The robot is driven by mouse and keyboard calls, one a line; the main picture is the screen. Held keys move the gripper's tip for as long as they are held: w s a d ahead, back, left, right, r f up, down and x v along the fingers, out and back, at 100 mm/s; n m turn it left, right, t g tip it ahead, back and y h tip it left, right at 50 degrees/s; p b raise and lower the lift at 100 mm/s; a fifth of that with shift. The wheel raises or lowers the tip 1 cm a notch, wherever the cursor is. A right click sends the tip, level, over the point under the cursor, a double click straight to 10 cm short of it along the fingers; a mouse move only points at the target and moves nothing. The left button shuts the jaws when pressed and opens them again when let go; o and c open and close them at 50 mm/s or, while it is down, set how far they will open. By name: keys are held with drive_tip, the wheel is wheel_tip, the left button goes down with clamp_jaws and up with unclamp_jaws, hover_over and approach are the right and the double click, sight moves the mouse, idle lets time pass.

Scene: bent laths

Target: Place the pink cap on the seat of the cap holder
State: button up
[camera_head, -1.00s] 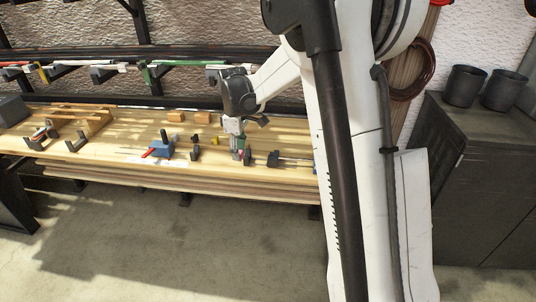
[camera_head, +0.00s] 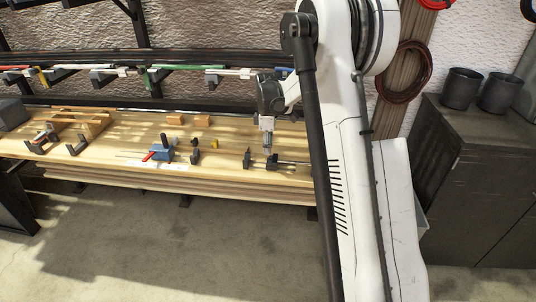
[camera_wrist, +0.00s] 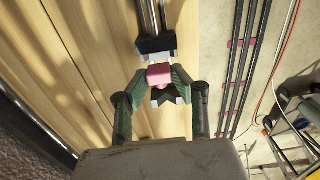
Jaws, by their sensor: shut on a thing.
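My gripper (camera_head: 267,151) is over the right part of the bench, beside a dark clamp-like piece with rods (camera_head: 290,163). In the wrist view its green-padded fingers (camera_wrist: 152,84) are shut on the pink cap (camera_wrist: 159,75). Under and just below the cap in that view is a dark block with a notched edge (camera_wrist: 168,97), partly covered by the cap and fingers. Just above the cap is a grey and black block (camera_wrist: 155,45) at the end of two rods. I cannot tell which block is the cap holder, nor whether the cap touches either.
A small dark upright (camera_head: 247,158) stands left of my gripper. Further left are a yellow piece (camera_head: 215,143), another dark block (camera_head: 194,157) and a blue fixture with a red handle (camera_head: 160,152). The bench's front edge is close. A rack with bars runs behind.

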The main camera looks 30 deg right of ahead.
sight(268, 162)
drive_tip(key=shift+f+p, duration=0.3)
drive_tip(key=shift+f, duration=1.7)
drive_tip(key=shift+f+b, duration=0.35)
drive_tip(key=shift+b, duration=0.05)
drive_tip(key=o, duration=0.9)
drive_tip(key=shift+c, duration=0.2)
drive_tip(key=shift+r, duration=0.1)
